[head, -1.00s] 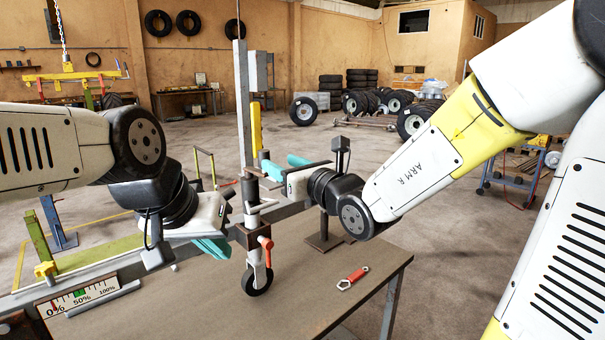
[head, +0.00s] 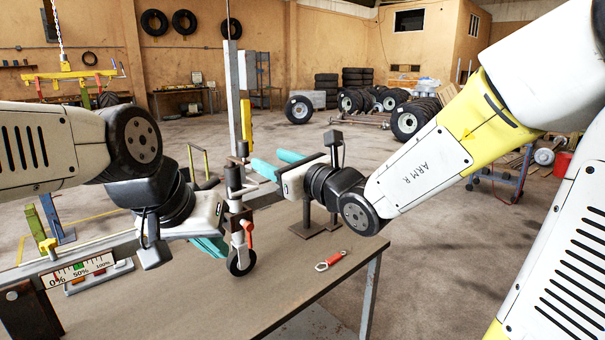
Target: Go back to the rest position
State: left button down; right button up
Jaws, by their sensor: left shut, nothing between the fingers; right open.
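My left gripper (head: 212,246) has teal fingers and points down and to the right, left of the jockey wheel stand, above the workbench (head: 290,270). It is shut with nothing visible in it; part of it is hidden behind its own wrist. My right gripper (head: 277,163) is open and empty, its two teal fingers apart and pointing left. It is in the air, right of the top of the jockey wheel post (head: 235,182). From this angle I cannot tell whether either gripper touches the post or its clamp.
A jockey wheel (head: 241,262) hangs beneath a grey beam along the bench. A red-handled wrench (head: 331,261) lies on the bench's right side. A gauge with percent marks (head: 82,269) is at the left. Tyres (head: 406,122) and a blue cart (head: 503,177) stand beyond open floor.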

jog(key=s+f+n+g, duration=0.3)
jog(key=s+n+g, duration=0.6)
jog(key=s+n, duration=0.65)
jog(key=d+f+n+h, duration=0.3)
jog(key=d+n+h, duration=0.1)
jog(key=d, duration=0.6)
jog(key=s+d+f+n+t+h, duration=0.1)
jog(key=d+f+n+h, duration=0.2)
jog(key=d+n+h, duration=0.2)
jog(key=d+n, duration=0.2)
jog(key=d, duration=0.2)
jog(key=shift+s+d+h, duration=0.2)
jog(key=shift+d+h, duration=0.1)
jog(key=shift+d, duration=0.1)
jog(key=shift+n, duration=0.25)
